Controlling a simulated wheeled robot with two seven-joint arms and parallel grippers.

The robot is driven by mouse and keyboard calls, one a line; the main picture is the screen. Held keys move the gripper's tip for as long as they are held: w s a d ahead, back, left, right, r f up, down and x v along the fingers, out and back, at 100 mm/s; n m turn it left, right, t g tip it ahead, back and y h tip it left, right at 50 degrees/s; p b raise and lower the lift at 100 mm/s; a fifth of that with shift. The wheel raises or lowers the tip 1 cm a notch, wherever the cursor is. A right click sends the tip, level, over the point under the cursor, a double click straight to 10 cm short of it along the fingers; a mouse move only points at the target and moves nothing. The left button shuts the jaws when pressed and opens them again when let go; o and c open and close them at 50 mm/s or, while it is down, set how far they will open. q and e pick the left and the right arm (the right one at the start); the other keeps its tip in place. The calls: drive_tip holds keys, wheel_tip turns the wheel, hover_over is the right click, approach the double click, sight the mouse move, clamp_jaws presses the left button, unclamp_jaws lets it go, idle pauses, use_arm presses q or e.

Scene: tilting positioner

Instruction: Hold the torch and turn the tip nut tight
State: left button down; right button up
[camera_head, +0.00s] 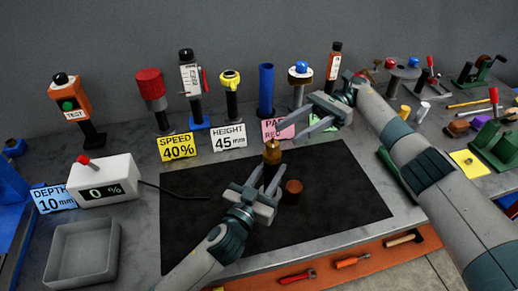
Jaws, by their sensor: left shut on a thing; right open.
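The torch (272,158) stands roughly upright above the black mat, dark below with a brass-coloured tip nut (272,144) on top. My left gripper (267,180) comes from below and is shut on the torch, under the nut; its fingers hide part of the lower body.
A brown cylinder (293,187) stands on the black mat (345,205) beside the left gripper. Signs and several upright tools line the back. A grey tray (80,278) and a percent display box (102,182) are at left. The mat's right part is clear.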

sight(267, 147)
drive_tip(key=shift+w+d+f+y, duration=0.2)
drive_tip(key=shift+d+f+y, duration=0.5)
drive_tip(key=shift+y, duration=0.1)
drive_tip(key=shift+s+a, duration=0.1)
drive_tip(key=shift+a, duration=0.05)
drive_tip(key=shift+x, duration=5.9)
drive_tip(key=c, duration=1)
